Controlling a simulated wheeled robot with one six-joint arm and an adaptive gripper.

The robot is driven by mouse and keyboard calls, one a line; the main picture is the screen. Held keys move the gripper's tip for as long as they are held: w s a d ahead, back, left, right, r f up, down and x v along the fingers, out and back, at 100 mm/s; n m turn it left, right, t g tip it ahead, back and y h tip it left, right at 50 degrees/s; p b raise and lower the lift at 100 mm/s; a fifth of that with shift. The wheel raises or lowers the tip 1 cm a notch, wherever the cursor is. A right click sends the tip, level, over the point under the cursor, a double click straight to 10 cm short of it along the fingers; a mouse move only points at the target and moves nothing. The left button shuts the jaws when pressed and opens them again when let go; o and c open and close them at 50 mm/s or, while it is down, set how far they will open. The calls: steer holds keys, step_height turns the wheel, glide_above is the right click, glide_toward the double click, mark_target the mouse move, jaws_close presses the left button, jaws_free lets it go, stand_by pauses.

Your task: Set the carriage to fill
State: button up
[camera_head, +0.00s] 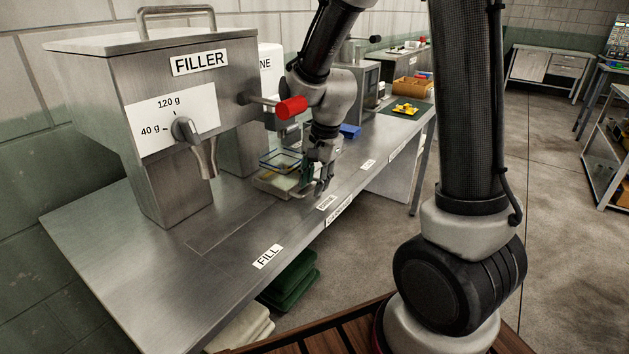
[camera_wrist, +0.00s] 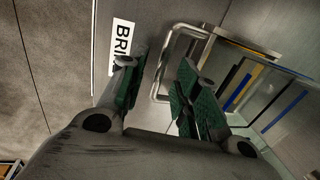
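The carriage (camera_head: 272,189), a metal tray holding clear-walled parts, stands on the steel bench beside a front-edge label (camera_head: 327,202) whose start reads "BRI" in the wrist view (camera_wrist: 121,42). The carriage's bent metal handle (camera_wrist: 158,84) shows in the wrist view. My gripper (camera_head: 321,188) is at the carriage's front side. In the wrist view, my gripper (camera_wrist: 155,88) is open, its green-padded fingers apart on either side of the handle. Contact with the handle cannot be told. The FILL label (camera_head: 267,256) lies nearer along the bench edge, before the filler (camera_head: 170,110).
The filler has a dial lever (camera_head: 195,140) and a red-ended handle (camera_head: 290,107) near my arm. The bench (camera_head: 220,235) between carriage and FILL label is clear. Beyond stand a blue block (camera_head: 350,131) and a dark tray (camera_head: 388,110) with yellow pieces.

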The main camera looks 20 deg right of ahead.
step_height(320, 180, up, 12)
steer(key=s+d, duration=0.1)
steer(key=s, duration=0.1)
steer(key=shift+d+f, duration=0.15)
steer(key=shift+f, duration=0.05)
steer(key=shift+c, duration=0.5)
